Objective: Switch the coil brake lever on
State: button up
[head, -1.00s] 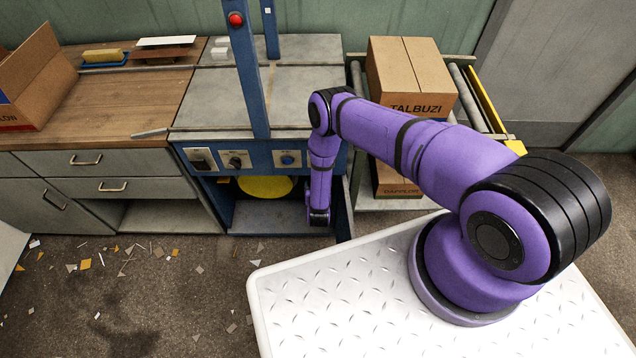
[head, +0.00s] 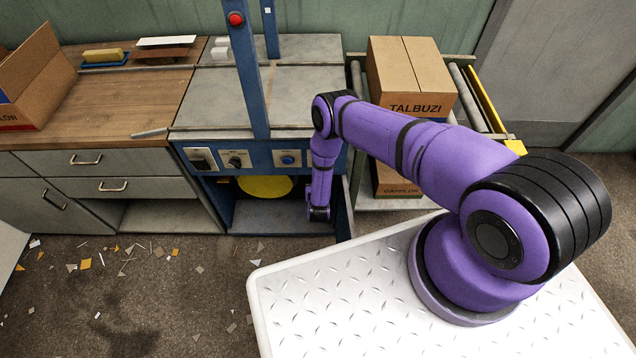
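The blue-framed machine (head: 262,152) stands in the middle, with an open bay below its control panel. A yellow disc (head: 265,186), perhaps the coil, lies partly visible inside the bay. I cannot make out a coil brake lever; my forearm covers the right part of the bay. My arm reaches over the machine's front, and its forearm hangs down to a black wrist joint (head: 319,214) at the bay's right side. The gripper fingers do not show beyond this joint, so neither their opening nor any contact can be seen.
A red button (head: 236,19) tops the blue post. A blue upright panel edge (head: 343,208) stands right of my wrist. Cartons (head: 410,78) sit on the right; scraps litter the floor.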

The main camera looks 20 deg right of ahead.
jog(key=shift+s+f, duration=0.2)
jog(key=shift+f, duration=1.3)
jog(key=shift+s+f, duration=0.15)
jog(key=shift+f, duration=1.3)
jog(key=o, duration=1.3)
jog(key=shift+w, duration=0.1)
jog(key=shift+r, duration=0.1)
jog(key=v, duration=1)
jog(key=shift+s+a+r, duration=0.15)
jog(key=shift+s+r, duration=0.05)
jog(key=shift+s, duration=0.15)
